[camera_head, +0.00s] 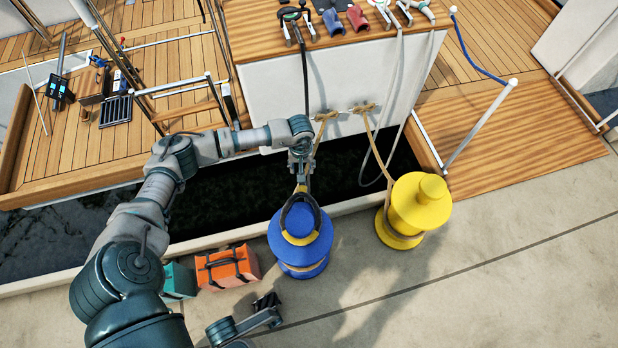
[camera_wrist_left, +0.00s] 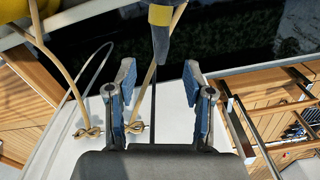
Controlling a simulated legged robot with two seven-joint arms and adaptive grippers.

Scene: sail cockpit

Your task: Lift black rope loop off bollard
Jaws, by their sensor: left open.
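The black rope loop (camera_head: 287,219) has a yellow section and lies around the narrow top of the blue bollard (camera_head: 300,244). My left gripper (camera_head: 301,181) is just above the loop's far side, beyond the bollard top. In the left wrist view its two blue-padded fingers (camera_wrist_left: 157,85) are open, with a gap between them. The black rope with a yellow band (camera_wrist_left: 160,18) comes down from the top of that view, and a thin dark line runs on between the fingers. Whether the fingers touch the rope is unclear.
A yellow bollard (camera_head: 421,202) stands to the right with a tan rope. An orange bag (camera_head: 228,267) and a teal box (camera_head: 178,281) sit left of the blue bollard. The white boat hull (camera_head: 270,88) lies beyond a dark water gap. The dock at right is clear.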

